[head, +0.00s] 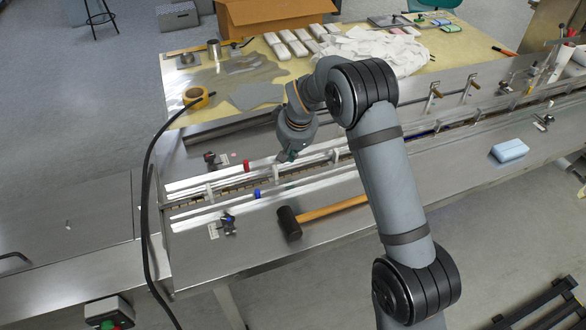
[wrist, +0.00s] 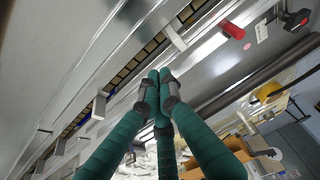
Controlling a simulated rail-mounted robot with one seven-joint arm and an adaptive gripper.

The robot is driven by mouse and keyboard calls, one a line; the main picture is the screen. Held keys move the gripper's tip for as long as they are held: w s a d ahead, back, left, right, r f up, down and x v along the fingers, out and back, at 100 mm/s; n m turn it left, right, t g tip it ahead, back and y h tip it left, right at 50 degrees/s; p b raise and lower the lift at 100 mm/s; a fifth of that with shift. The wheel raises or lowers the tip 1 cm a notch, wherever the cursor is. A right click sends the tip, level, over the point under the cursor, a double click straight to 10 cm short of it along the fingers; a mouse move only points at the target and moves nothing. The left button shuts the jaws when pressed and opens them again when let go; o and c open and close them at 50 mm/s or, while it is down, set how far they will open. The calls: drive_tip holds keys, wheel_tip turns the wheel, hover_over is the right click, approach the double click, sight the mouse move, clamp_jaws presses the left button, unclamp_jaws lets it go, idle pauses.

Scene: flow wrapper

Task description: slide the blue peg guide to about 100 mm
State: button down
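The blue peg (head: 257,193) stands on the near guide rail (head: 205,218) of the wrapper's infeed channel, in the head view. The red peg (head: 246,165) is on the far guide rail, and it also shows in the wrist view (wrist: 232,29). My gripper (head: 285,157) is above the channel, up and to the right of both pegs, touching neither. I cannot surely make out the blue peg in the wrist view. Any scale reading is too small to read.
A black-headed mallet (head: 290,222) with a wooden handle lies on the steel deck in front of the near rail. A black clamp knob (head: 228,224) is left of the blue peg. A light blue block (head: 509,150) lies at right. A cluttered table (head: 225,118) stands behind.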

sight(293, 178)
drive_tip(key=p+x, duration=0.1)
drive_tip(key=x, duration=0.2)
drive_tip(key=shift+w+f, duration=0.1)
drive_tip(key=shift+f, duration=0.3)
drive_tip(key=shift+d+f, duration=0.1)
drive_tip(key=shift+f, duration=0.15)
drive_tip(key=s, duration=0.1)
drive_tip(key=s+d+p, duration=0.1)
drive_tip(key=s, duration=0.1)
drive_tip(key=shift+r, duration=0.1)
drive_tip(key=shift+s+d, duration=0.1)
drive_tip(key=shift+s, duration=0.1)
